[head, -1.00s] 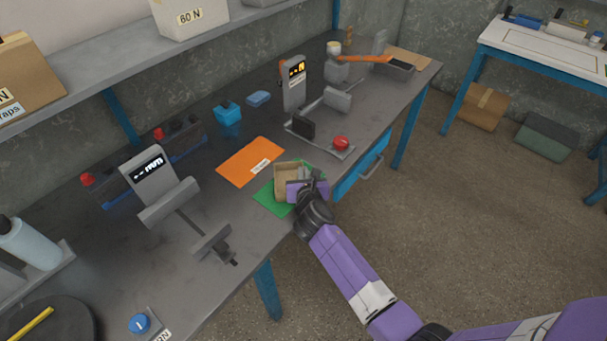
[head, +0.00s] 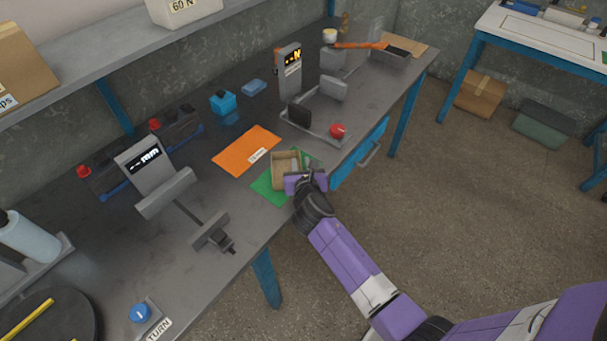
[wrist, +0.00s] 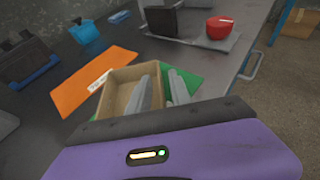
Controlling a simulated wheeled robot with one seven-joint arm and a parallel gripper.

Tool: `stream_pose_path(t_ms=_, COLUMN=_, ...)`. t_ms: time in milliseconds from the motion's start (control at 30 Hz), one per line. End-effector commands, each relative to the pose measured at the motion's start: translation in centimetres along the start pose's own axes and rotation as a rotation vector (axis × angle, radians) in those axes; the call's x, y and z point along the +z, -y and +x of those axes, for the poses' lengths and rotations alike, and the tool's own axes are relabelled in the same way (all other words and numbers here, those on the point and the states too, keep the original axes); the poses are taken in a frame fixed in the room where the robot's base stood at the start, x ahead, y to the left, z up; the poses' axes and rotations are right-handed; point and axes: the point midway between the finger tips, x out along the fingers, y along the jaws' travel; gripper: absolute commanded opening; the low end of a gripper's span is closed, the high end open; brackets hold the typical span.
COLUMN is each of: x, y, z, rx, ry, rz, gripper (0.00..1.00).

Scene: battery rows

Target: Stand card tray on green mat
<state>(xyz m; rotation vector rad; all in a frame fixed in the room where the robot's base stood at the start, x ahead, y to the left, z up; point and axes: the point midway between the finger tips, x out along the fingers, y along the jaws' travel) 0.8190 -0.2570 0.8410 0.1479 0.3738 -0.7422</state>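The card tray (head: 281,179) is an open brown cardboard box. It stands upright on the green mat (head: 266,188), near the front edge of the bench. In the wrist view the tray (wrist: 120,78) shows its open inside, with green mat (wrist: 190,84) to its right. My gripper (head: 303,168) is at the tray's right side. In the wrist view its two grey fingers (wrist: 161,88) stand apart, one inside the tray and one outside, with the right wall between them. Gaps show beside the wall. The fingers' lower parts are hidden by the purple gripper body.
An orange mat (head: 240,151) lies just behind left.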

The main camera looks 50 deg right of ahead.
Motion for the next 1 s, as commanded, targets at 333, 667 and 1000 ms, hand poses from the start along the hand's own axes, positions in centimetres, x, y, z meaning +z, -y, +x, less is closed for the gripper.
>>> stream_pose_path(t_ms=333, x=-0.1, y=-0.1, z=-7.2, rx=0.003, ry=0.000, rz=-0.001, gripper=0.25)
stream_pose_path(t_ms=667, x=0.0, y=-0.1, z=-10.1, rx=0.002, ry=0.001, rz=0.001, gripper=0.25)
stream_pose_path(t_ms=1000, x=-3.3, y=-0.2, z=-13.4, rx=0.097, ry=-0.050, rz=0.223, gripper=0.25)
